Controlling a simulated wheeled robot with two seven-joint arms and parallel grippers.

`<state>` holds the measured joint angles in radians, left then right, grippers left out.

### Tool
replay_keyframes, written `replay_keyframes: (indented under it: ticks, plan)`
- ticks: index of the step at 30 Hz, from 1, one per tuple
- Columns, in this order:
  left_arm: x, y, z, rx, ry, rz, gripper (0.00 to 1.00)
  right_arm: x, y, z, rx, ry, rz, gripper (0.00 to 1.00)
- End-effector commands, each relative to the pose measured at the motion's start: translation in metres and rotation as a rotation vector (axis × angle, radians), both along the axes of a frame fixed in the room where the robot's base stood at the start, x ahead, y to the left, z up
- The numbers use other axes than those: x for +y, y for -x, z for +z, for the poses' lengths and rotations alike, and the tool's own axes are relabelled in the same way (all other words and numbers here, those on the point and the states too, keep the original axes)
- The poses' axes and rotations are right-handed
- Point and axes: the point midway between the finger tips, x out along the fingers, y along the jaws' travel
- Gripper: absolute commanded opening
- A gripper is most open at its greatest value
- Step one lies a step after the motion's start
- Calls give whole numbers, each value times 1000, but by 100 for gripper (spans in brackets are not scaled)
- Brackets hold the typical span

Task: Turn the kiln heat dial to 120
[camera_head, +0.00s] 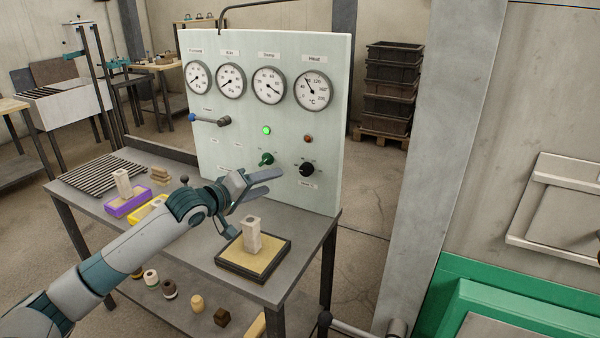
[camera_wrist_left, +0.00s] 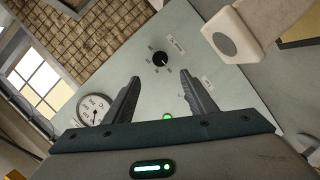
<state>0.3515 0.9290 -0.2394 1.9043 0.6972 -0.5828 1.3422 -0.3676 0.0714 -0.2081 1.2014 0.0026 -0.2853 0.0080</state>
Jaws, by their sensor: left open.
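A black dial (camera_head: 306,169) with a pale pointer mark sits low on the right of the pale panel (camera_head: 230,135), with a small label under it. I take it for the kiln heat dial; the label is too small to read surely. It also shows in the left wrist view (camera_wrist_left: 160,59), with scale marks around it. My left gripper (camera_head: 276,180) is open and empty in front of the panel, left of the dial and slightly lower in the head view. In the left wrist view its fingers (camera_wrist_left: 160,77) stand apart, with the dial beyond the gap. My right gripper is not in view.
A green knob (camera_head: 266,159), a lit green lamp (camera_head: 267,130) and a lever (camera_head: 210,120) are on the panel, below several gauges. A pale block (camera_head: 251,236) stands on a dark-rimmed tray (camera_head: 235,268) below the gripper. Moulds lie on the bench's left.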

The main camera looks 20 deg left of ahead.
Motion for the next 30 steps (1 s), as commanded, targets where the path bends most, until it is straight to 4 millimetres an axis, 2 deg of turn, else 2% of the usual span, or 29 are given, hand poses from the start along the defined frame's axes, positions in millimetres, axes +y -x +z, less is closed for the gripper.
replay_keyframes:
  ticks: [21,30]
  plan:
    - [-28,-111,-23,0,3,0,51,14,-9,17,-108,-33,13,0]
    - [-34,-136,-30,1,2,0,51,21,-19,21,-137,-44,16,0]
